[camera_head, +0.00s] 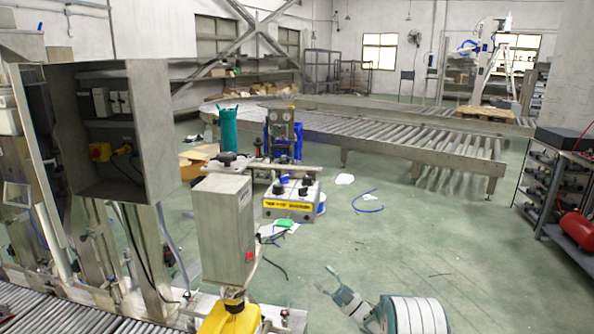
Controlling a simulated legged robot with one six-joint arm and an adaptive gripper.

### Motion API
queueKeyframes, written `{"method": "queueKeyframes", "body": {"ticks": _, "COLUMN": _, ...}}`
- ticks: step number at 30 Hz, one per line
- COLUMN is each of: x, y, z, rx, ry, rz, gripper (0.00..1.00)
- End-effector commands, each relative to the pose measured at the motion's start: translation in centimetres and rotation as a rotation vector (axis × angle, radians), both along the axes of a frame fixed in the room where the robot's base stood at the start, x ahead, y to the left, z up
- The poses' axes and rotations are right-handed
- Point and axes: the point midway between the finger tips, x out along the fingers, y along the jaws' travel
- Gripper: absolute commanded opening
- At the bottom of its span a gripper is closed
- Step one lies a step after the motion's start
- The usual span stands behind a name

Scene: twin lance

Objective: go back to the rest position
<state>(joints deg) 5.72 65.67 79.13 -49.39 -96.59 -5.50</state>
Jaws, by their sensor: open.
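My gripper (325,278) shows at the bottom centre, in front of my white banded arm link at the lower edge. Its two pale fingers are spread apart and point up and to the left. Nothing shows between them. The gripper appears over the green floor, apart from the grey box-shaped unit to its left. Most of my arm is outside the picture.
The grey upright box (226,230) stands left of my gripper. An open metal cabinet (155,125) and rollers (60,312) are at the left. A roller conveyor (400,140) crosses the back. A shelf rack (545,190) stands right. Green floor (430,240) between is largely clear.

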Motion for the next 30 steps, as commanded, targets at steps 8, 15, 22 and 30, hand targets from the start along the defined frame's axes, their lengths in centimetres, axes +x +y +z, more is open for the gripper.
{"method": "queueKeyframes", "body": {"ticks": 8, "x": 2.5, "y": -0.7, "z": 7.7, "rx": -0.096, "ry": 0.129, "rz": -0.204, "gripper": 0.62}}
{"method": "queueKeyframes", "body": {"ticks": 15, "x": 2.1, "y": -2.7, "z": 14.5, "rx": -0.159, "ry": 0.309, "rz": -0.424, "gripper": 0.62}}
{"method": "queueKeyframes", "body": {"ticks": 22, "x": -1.4, "y": -5.5, "z": 19.4, "rx": -0.176, "ry": 0.507, "rz": -0.610, "gripper": 0.62}}
{"method": "queueKeyframes", "body": {"ticks": 30, "x": -9.2, "y": -7.9, "z": 22.7, "rx": -0.164, "ry": 0.769, "rz": -0.786, "gripper": 0.62}}
